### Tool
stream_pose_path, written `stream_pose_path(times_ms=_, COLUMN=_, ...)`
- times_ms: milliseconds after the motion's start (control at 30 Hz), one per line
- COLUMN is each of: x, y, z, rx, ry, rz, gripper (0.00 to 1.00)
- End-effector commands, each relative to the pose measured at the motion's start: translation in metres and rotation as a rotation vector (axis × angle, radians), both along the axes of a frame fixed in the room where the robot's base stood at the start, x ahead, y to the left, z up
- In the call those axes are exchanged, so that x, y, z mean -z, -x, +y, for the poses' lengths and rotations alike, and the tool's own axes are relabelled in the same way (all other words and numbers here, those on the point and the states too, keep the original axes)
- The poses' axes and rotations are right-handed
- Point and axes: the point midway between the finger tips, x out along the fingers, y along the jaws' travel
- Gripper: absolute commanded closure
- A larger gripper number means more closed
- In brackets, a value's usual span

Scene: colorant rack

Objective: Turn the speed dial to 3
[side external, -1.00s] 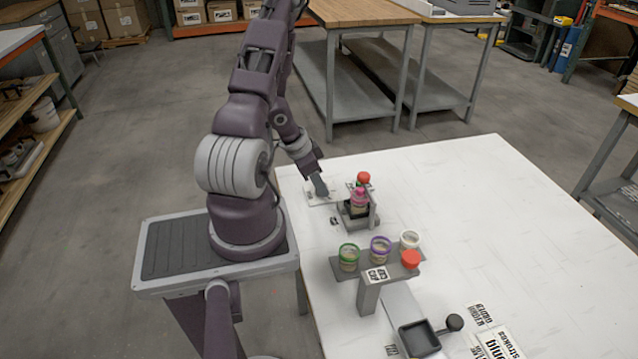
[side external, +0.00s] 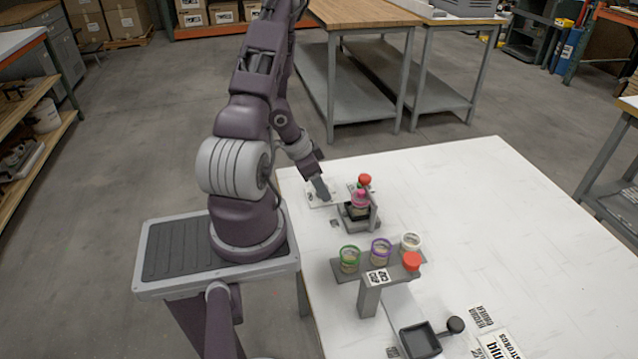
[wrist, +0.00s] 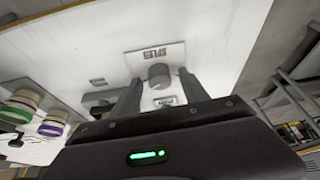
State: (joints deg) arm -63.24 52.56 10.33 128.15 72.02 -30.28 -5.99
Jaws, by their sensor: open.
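The speed dial (wrist: 159,74) is a grey round knob on a pale plate (wrist: 137,58) with dark printed markings, in the upper middle of the wrist view. My gripper (wrist: 160,79) is open, with one dark finger on each side of the dial. I cannot tell whether the fingers touch it. The number that the dial points to is too small to read.
Right beside the gripper stands a small grey device (side external: 357,222) with a pink-topped container (side external: 360,199) and a red knob (side external: 365,180). A grey rack (side external: 345,272) holds jars with green, purple and white rims. A black tray (side external: 420,340) is nearer. The table's right side is clear.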

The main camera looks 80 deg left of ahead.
Motion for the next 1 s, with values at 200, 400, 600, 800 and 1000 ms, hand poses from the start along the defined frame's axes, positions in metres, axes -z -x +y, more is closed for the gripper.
stream_pose_path(times_ms=200, x=-0.038, y=0.014, z=0.000, rx=0.002, ry=-0.006, rz=-0.004, gripper=0.48)
stream_pose_path(times_ms=400, x=-0.062, y=0.025, z=-0.001, rx=0.001, ry=-0.004, rz=-0.001, gripper=0.48)
stream_pose_path(times_ms=600, x=-0.064, y=0.027, z=-0.001, rx=0.000, ry=-0.001, rz=0.000, gripper=0.48)
stream_pose_path(times_ms=800, x=-0.064, y=0.027, z=-0.001, rx=0.000, ry=-0.001, rz=0.000, gripper=0.48)
stream_pose_path(times_ms=1000, x=-0.092, y=0.002, z=0.012, rx=-0.006, ry=-0.131, rz=0.007, gripper=0.48)
